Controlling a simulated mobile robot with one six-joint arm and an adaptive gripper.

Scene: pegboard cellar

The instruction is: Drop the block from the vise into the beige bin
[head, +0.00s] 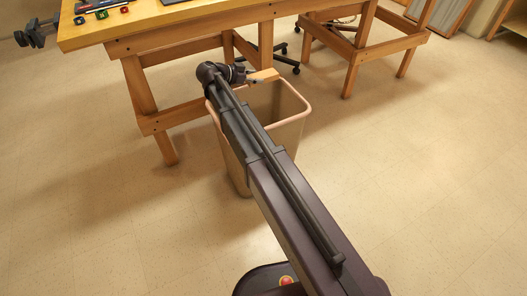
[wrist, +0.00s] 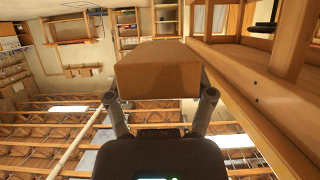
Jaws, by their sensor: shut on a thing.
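My gripper (head: 250,76) is at the far end of my arm, over the rim of the beige bin in the head view. It is shut on the block (head: 264,75), a small light-brown wooden piece. In the wrist view my gripper (wrist: 160,105) has a finger on each side of the block (wrist: 158,70). The beige bin (head: 292,135) stands on the floor by the workbench, with its mouth open upward. The block appears above the bin's opening near the back rim. My arm hides part of the bin. The vise (head: 36,34) is at the workbench's left end.
The wooden workbench (head: 180,27) is behind the bin, with small coloured blocks (head: 102,14) on top. Its legs and lower rails stand close to the bin. A wheeled chair base (head: 290,60) is under the bench. The floor at right is clear.

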